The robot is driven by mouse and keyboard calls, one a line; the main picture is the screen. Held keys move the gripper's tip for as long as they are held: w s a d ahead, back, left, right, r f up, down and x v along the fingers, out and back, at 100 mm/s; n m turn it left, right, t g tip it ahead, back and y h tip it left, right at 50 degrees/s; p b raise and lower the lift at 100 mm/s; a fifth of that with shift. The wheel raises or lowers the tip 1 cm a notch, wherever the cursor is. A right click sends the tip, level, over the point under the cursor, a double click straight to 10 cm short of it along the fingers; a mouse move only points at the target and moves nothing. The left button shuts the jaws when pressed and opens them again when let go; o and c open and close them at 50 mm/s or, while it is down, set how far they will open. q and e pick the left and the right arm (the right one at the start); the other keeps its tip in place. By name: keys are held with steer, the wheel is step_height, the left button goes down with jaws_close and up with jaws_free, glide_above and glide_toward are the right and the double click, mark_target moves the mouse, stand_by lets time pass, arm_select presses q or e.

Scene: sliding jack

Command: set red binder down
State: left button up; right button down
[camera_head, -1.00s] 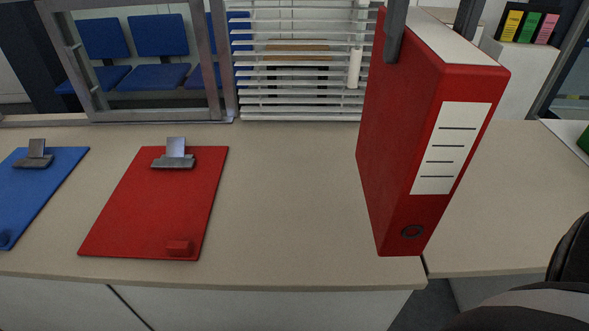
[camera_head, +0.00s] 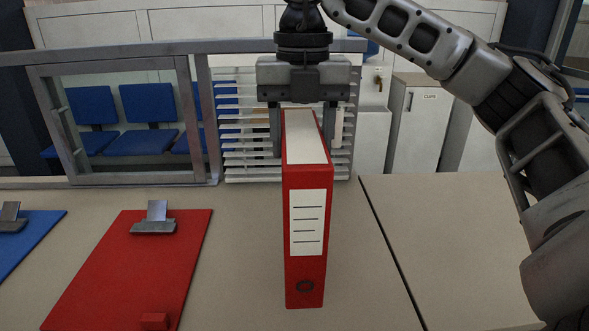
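The red binder (camera_head: 308,265) is upright in the middle of the camera_head view, its spine with a white label facing me. My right gripper (camera_head: 303,135) comes down from above, with one finger on each side of the binder's top. The fingers look closed on it, though their contact faces are hidden. The binder's lower end is over the beige desk (camera_head: 245,270); whether it touches the surface is not clear. My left gripper is not in view.
A red clipboard (camera_head: 130,265) lies left of the binder, and a blue clipboard (camera_head: 25,245) lies at the far left. A window frame and white blinds (camera_head: 245,130) stand behind. A dark seam crosses the desk right of the binder; the desk beyond it is clear.

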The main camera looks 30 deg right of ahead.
steer(key=shift+w+a+f, duration=0.15)
steer(key=shift+w+f, duration=0.15)
steer(key=shift+w, duration=0.1)
steer(key=f, duration=0.3)
steer(key=shift+w+f, duration=0.25)
steer(key=shift+f, duration=0.25)
steer(key=shift+f, duration=0.15)
steer(key=c, duration=0.6)
jaws_free()
steer(key=shift+a, duration=0.1)
